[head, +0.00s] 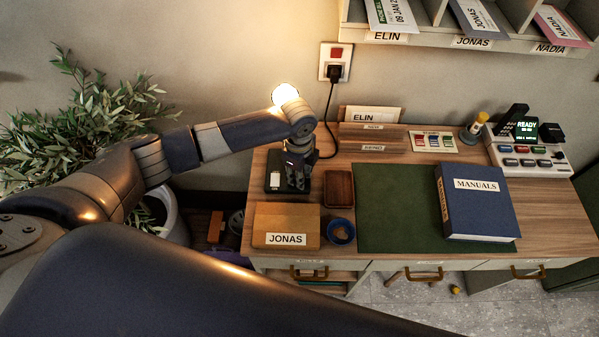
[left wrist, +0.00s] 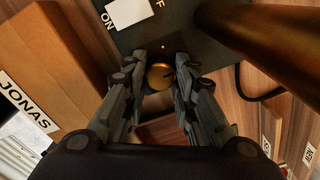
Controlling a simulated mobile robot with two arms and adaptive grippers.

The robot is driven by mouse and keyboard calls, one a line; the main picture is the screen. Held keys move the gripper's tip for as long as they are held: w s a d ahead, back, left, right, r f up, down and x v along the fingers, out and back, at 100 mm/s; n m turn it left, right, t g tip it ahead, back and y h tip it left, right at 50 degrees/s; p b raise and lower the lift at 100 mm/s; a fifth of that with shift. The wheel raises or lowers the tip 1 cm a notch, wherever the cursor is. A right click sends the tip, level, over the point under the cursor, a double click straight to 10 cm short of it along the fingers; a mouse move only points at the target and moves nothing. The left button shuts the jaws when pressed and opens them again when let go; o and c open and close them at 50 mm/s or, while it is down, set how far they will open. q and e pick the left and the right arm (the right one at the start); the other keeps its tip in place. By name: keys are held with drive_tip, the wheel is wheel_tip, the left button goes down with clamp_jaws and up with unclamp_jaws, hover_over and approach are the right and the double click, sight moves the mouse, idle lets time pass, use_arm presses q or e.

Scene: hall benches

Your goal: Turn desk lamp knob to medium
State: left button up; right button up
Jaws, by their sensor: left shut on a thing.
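The desk lamp's glowing bulb (head: 285,93) shows above my left arm in the head view; the arm hides much of the lamp. Its dark base (head: 273,184) stands at the desk's left back and also shows in the left wrist view (left wrist: 205,48), with a white switch plate (left wrist: 130,12) beside the letters ON. The round brass knob (left wrist: 160,77) has a dark mark on its face. My left gripper (head: 299,187) points down at the base, and in the left wrist view its fingers (left wrist: 161,80) are shut on the knob from both sides. My right gripper is not in view.
A wooden box marked JONAS (head: 286,226), a small brown tray (head: 339,189) and a blue round holder (head: 341,232) sit close to the base. A blue MANUALS binder (head: 478,202) lies on the green mat (head: 390,210). A potted plant (head: 75,125) stands left of the desk.

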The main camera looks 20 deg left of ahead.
use_arm(q)
drive_tip(key=shift+d, duration=0.1)
idle(0.3)
drive_tip(key=o, duration=1.1)
drive_tip(key=shift+r, duration=0.2)
wheel_tip(320, 180, up, 12)
drive_tip(key=shift+s+f, duration=0.15)
drive_tip(key=shift+f, duration=0.05)
